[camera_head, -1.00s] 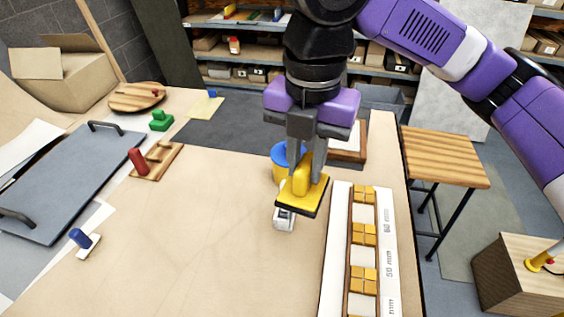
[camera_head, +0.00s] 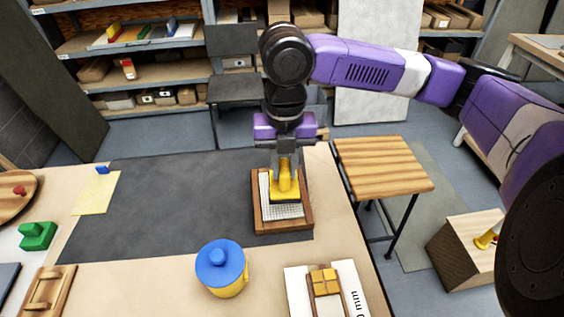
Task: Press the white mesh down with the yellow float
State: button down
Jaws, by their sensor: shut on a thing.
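The yellow float (camera_head: 285,191) is held by its upright handle in my gripper (camera_head: 285,165), which is shut on it. The float is over the white mesh (camera_head: 281,211), which lies in a brown wooden frame (camera_head: 260,226) on the dark mat. The float's plate covers part of the mesh, whose grid shows in front of and to the left of the plate. The plate looks flat and very near the mesh; I cannot tell whether it touches.
A yellow pot with a blue lid (camera_head: 221,266) stands in front of the mat. The dark mat (camera_head: 170,205) is clear left of the frame. A wooden stool (camera_head: 383,165) stands right of the table.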

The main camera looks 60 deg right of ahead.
aim_at(282, 187)
jog(key=shift+w+d+n, duration=0.2)
jog(key=shift+w+n, duration=0.2)
jog(key=shift+f, duration=0.2)
jog(key=shift+f+b, duration=2.55)
jog(key=shift+f, duration=0.2)
jog(key=shift+a+f+b, duration=0.1)
jog(key=shift+f+b, duration=0.2)
jog(key=shift+f, duration=0.3)
jog(key=shift+r+p, duration=3)
jog(key=shift+r, duration=0.6)
